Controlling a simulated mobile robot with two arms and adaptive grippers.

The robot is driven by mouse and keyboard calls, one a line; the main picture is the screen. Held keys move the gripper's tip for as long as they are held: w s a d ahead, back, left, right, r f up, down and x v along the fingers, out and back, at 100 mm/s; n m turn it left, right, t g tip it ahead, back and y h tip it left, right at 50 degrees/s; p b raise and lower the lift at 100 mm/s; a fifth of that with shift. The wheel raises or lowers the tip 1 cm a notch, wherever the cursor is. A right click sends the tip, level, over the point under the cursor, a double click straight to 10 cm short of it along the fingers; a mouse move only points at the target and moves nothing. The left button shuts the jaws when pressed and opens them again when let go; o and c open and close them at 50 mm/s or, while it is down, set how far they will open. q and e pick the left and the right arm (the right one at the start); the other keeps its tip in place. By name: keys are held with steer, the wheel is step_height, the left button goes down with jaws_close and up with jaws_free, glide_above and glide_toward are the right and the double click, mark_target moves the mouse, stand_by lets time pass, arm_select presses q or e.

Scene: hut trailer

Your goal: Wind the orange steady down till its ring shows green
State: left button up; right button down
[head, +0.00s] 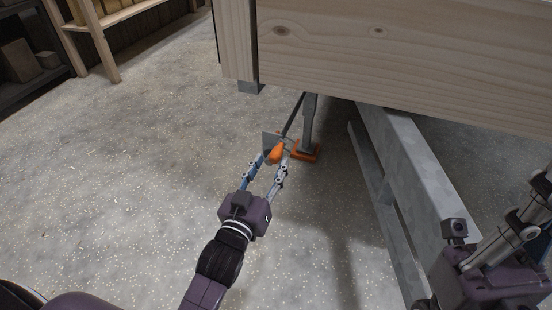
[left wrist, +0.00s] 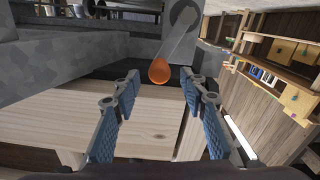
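The steady's grey leg (head: 309,122) stands under the wooden hut body, with its orange foot (head: 305,152) at floor level. An orange crank knob (head: 276,152) is in front of the leg, at the end of a thin dark rod. It also shows in the left wrist view (left wrist: 159,71). My left gripper (head: 273,160) is open around or just short of the knob. In the wrist view a gap shows on each side of it. The indicator ring cannot be made out. My right gripper (head: 510,240) is partly in view at the right edge; its fingertips are cut off.
The timber hut side (head: 400,55) overhangs the steady. Wooden shelving (head: 100,30) stands at the back left. The speckled floor (head: 130,150) to the left is clear.

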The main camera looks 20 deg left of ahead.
arm_select(q)
steer(key=shift+w+b, duration=0.55)
steer(key=shift+w, duration=1.55)
jaws_close()
